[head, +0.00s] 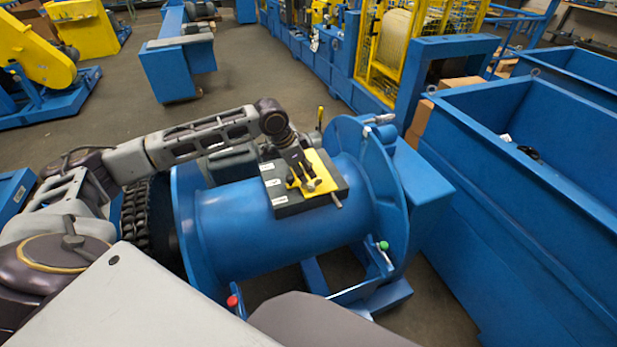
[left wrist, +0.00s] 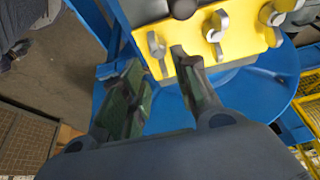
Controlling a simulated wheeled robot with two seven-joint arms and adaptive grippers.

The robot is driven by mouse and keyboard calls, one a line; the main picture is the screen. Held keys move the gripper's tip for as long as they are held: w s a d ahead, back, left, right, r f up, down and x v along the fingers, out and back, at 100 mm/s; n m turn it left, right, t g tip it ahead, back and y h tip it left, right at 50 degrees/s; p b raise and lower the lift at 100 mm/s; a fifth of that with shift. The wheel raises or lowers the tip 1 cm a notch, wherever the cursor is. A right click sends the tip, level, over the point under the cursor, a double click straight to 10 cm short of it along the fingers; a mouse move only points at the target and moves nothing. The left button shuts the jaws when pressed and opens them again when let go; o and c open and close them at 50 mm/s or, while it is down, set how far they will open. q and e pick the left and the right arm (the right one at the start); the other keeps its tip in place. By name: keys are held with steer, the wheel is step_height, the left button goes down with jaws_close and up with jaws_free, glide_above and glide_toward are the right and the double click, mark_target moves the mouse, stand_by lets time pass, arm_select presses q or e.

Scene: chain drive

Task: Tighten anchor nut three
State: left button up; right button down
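A yellow plate (head: 323,171) lies on a dark block (head: 285,207) on top of a blue drum. Three grey wing nuts show on the plate in the left wrist view: a near one (left wrist: 157,48), a middle one (left wrist: 217,28) and a far one (left wrist: 271,14). The white labels on the block are too small to read, so I cannot tell which nut is three. My left gripper (head: 302,180) is down at the plate. In the left wrist view its fingers (left wrist: 157,62) are apart, with the near nut between or just beyond their tips; contact is unclear. My right gripper is out of view.
The blue drum (head: 265,245) has flanges, with a lever with a green knob (head: 384,246) and a red knob (head: 232,300) low down. A large blue bin (head: 500,200) stands close on the right. A black chain (head: 137,215) hangs at the left. Open floor lies behind.

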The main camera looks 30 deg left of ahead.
arm_select(q)
steer(key=shift+v, duration=2.8)
steer(key=shift+r, duration=0.1)
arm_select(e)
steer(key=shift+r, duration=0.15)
